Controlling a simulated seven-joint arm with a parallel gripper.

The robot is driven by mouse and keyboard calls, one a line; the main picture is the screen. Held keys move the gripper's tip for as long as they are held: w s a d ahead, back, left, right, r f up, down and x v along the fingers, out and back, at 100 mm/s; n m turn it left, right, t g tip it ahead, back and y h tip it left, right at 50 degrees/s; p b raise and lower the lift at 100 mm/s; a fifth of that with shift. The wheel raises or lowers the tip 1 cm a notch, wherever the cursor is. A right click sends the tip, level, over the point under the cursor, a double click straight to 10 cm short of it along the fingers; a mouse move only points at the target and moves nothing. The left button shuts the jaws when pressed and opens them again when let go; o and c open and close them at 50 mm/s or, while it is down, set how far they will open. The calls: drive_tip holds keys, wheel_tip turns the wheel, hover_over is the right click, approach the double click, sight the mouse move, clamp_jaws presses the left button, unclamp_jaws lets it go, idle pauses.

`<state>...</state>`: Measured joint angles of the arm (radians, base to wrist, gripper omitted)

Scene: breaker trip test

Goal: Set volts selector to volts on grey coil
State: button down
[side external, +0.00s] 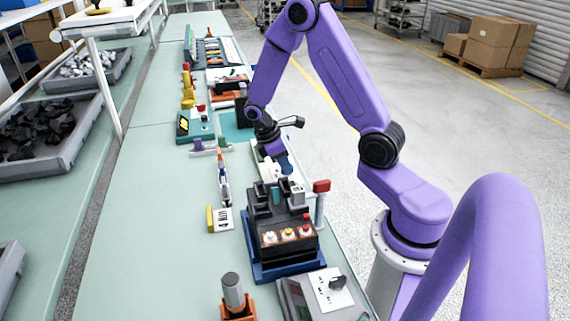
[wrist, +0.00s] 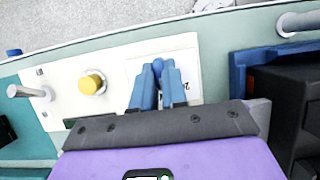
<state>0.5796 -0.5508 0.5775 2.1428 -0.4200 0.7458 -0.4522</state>
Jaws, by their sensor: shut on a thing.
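The blue knob appears to be the selector. My gripper (wrist: 158,78) has its blue fingers shut on either side of this knob. A pale label with a small dark mark (wrist: 187,86) lies beside the fingers, mostly hidden, so the setting cannot be read. In the side view my gripper (side external: 286,168) reaches down over the white panel (side external: 265,160). I cannot tell which thing is the grey coil.
A black breaker block (side external: 282,222) on a blue base stands close in front of the gripper, with a red-topped post (side external: 320,200) beside it. A teal meter (side external: 195,126) and a purple stand (side external: 211,147) are left of the arm.

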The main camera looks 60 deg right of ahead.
idle(0.3)
drive_tip(key=c, duration=1.2)
unclamp_jaws()
drive_tip(key=shift+o, duration=0.2)
drive_tip(key=shift+w+r, duration=0.1)
drive_tip(key=shift+r, duration=0.05)
drive_tip(key=v, duration=1.7)
drive_tip(key=shift+a+r, duration=0.1)
